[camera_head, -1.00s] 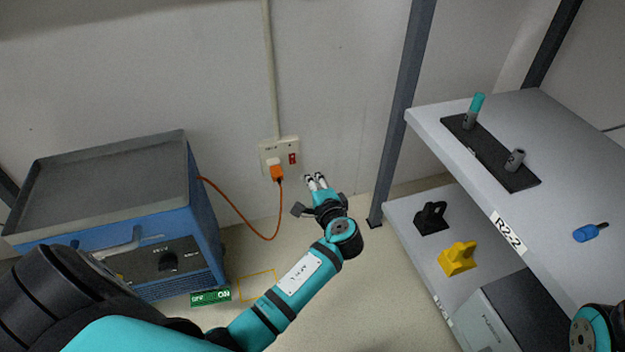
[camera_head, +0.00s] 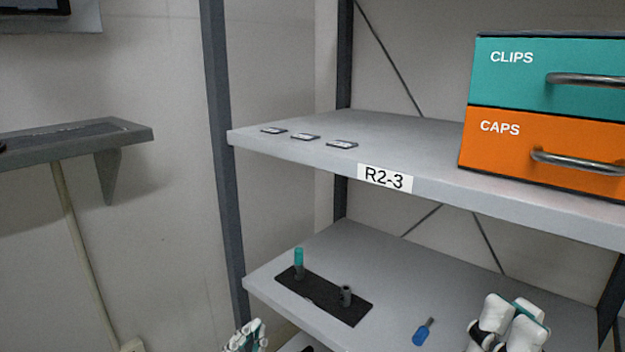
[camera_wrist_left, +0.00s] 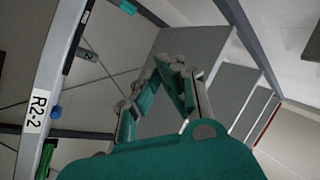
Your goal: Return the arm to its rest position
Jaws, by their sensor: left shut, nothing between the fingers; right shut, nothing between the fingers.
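My left gripper (camera_head: 246,336) shows at the bottom edge of the head view, just left of the lower shelf, with only its fingertips in frame. In the left wrist view its teal and grey fingers (camera_wrist_left: 168,72) come together with nothing between them. My right gripper (camera_head: 508,325) is at the bottom right of the head view, in front of the lower shelf, with white and teal fingers closed and empty. Most of both arms is out of frame.
The shelf labelled R2-3 (camera_head: 430,150) carries flat tags (camera_head: 305,137), a teal CLIPS drawer (camera_head: 520,80) and an orange CAPS drawer (camera_head: 510,145). The lower shelf holds a black holder strip (camera_head: 325,297) and a blue screwdriver-like tool (camera_head: 423,332). A grey wall shelf (camera_head: 80,140) juts out left.

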